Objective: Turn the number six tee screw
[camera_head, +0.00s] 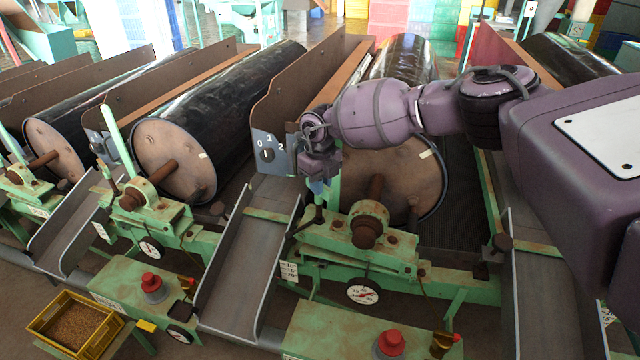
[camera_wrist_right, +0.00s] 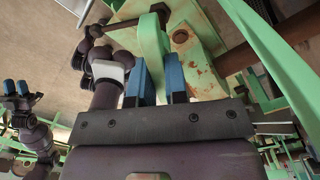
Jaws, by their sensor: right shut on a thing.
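My right gripper (camera_head: 318,188) is in front of the third drum in the head view, beside the green bearing block. The right wrist view shows its blue fingers (camera_wrist_right: 158,85) on either side of a green upright lever (camera_wrist_right: 152,45), shut on it. A dark tee screw (camera_wrist_right: 160,10) with a crossbar shows just beyond the lever. In the head view a dark screw handle (camera_head: 302,224) shows below the gripper. I cannot read a number six on it. What seems my left gripper (camera_wrist_right: 16,90) is at the left edge of the wrist view, away from the lever; its opening is unclear.
A grey switch plate marked 0, 1, 2 (camera_head: 268,153) stands close left of the gripper. Sloping metal chutes (camera_head: 240,265) flank the green frame. A red button (camera_head: 391,342) and a yellow crate (camera_head: 50,322) are in front. The neighbouring drum (camera_head: 175,150) has a similar green lever (camera_head: 118,140).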

